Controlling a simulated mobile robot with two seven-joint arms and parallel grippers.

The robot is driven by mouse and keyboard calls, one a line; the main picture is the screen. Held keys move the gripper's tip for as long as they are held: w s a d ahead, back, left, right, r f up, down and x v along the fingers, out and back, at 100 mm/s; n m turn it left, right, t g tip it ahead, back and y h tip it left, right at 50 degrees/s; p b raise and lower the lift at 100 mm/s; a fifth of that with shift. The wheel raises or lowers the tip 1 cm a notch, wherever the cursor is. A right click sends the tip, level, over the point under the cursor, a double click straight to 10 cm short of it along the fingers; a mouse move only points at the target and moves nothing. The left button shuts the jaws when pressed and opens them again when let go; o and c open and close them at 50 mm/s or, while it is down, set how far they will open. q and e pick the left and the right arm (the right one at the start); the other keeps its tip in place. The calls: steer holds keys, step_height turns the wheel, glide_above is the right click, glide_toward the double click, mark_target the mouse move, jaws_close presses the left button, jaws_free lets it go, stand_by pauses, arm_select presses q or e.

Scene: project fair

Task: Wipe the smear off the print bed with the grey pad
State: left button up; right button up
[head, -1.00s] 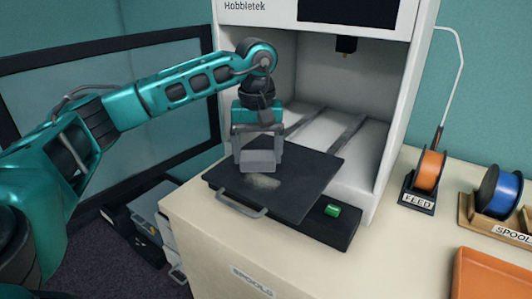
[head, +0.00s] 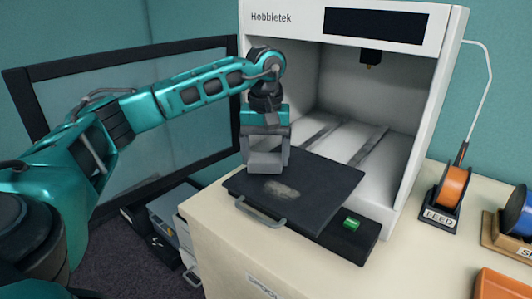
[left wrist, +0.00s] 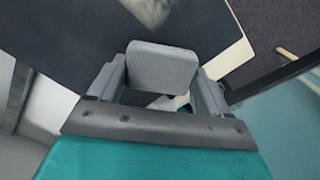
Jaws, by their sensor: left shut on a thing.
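The grey pad (head: 266,162) is held in my left gripper (head: 267,148), which is shut on it. In the left wrist view the pad (left wrist: 163,66) sits between the two fingers of the left gripper (left wrist: 160,88). The dark print bed (head: 325,188) lies in front of the printer, with a handle at its front edge. The pale smear (head: 281,189) is on the bed, in front of and a little right of the pad. The smear (left wrist: 148,10) also shows at the top of the left wrist view. I cannot tell whether the pad touches the bed. My right gripper is out of view.
The white printer (head: 400,140) stands open behind the bed, its nozzle (head: 371,57) high above. A green piece (head: 351,223) sits right of the bed. An orange spool (head: 454,187) on the feed stand is farther right. The table's left edge is close to the bed.

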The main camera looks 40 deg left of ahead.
arm_select(q)
step_height(320, 180, up, 4)
steer(key=shift+p, duration=1.25)
steer(key=shift+r, duration=0.75)
steer(key=shift+r, duration=0.1)
steer(key=shift+r, duration=1.4)
